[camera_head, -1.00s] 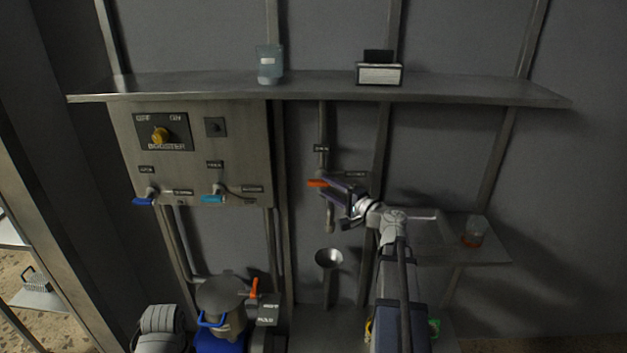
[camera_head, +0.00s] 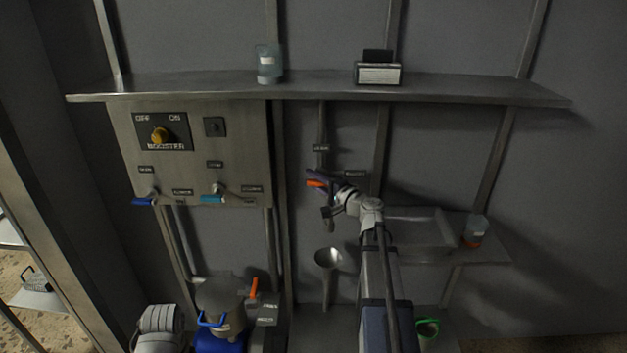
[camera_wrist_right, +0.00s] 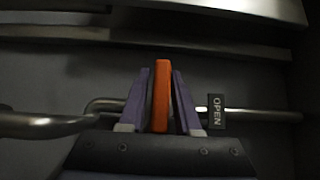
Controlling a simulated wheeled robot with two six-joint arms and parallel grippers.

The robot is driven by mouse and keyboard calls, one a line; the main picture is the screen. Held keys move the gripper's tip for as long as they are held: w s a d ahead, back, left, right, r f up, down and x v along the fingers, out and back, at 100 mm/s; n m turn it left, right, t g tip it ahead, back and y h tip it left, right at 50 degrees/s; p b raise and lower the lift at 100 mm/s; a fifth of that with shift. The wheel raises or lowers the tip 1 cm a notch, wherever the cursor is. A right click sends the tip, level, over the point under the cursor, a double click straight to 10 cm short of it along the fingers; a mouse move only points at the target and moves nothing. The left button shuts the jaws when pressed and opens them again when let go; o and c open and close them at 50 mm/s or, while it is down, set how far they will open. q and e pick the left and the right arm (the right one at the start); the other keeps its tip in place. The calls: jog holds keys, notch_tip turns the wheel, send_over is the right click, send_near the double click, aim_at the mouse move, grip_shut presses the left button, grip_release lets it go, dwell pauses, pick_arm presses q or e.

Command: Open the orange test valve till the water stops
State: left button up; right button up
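The orange valve handle (camera_head: 316,184) sits on a pipe on the wall at the middle of the head view. My right gripper (camera_head: 318,180) is at it, with one purple finger on each side of the handle. In the right wrist view the orange handle (camera_wrist_right: 161,95) stands upright between the two fingers and reaches past their tips. Only thin dark gaps show beside it, so I cannot tell whether the fingers press on it. An OPEN label (camera_wrist_right: 216,112) is to the right. I see no clear water stream. My left gripper is out of view.
A metal funnel (camera_head: 328,258) stands below the valve. A side shelf at right holds a tray (camera_head: 418,213) and a cup with an orange bottom (camera_head: 474,232). A long shelf (camera_head: 320,90) runs above. A booster panel (camera_head: 190,152) with blue valves is left.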

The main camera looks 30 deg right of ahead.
grip_shut()
dwell(0.3)
jog(key=shift+r+n+g+p, duration=0.1)
jog(key=shift+n+g+p, duration=0.2)
jog(key=shift+p, duration=0.3)
jog(key=n+g+h+p, duration=0.1)
jog(key=p, duration=0.2)
jog(key=n+g+p, duration=0.2)
jog(key=p, duration=0.1)
jog(key=shift+s+f+g+h+p, duration=0.1)
jog(key=shift+f+g+h+p, duration=0.2)
jog(key=shift+f+h, duration=0.1)
jog(key=shift+s+d+f+n+g+h+p, duration=0.15)
jog(key=shift+d+f+n+g+h+p, duration=0.15)
jog(key=shift+n+g+h+p, duration=0.75)
jog(key=shift+s+d+f+n+g+h+p, duration=0.25)
jog(key=shift+n+g+h+p, duration=0.55)
jog(key=shift+h, duration=0.35)
jog(key=shift+s+d+f+n+g+h+p, duration=0.1)
jog(key=shift+d+f+n+g+h+p, duration=0.2)
jog(key=shift+n+g+h+p, duration=0.7)
jog(key=shift+h, duration=0.4)
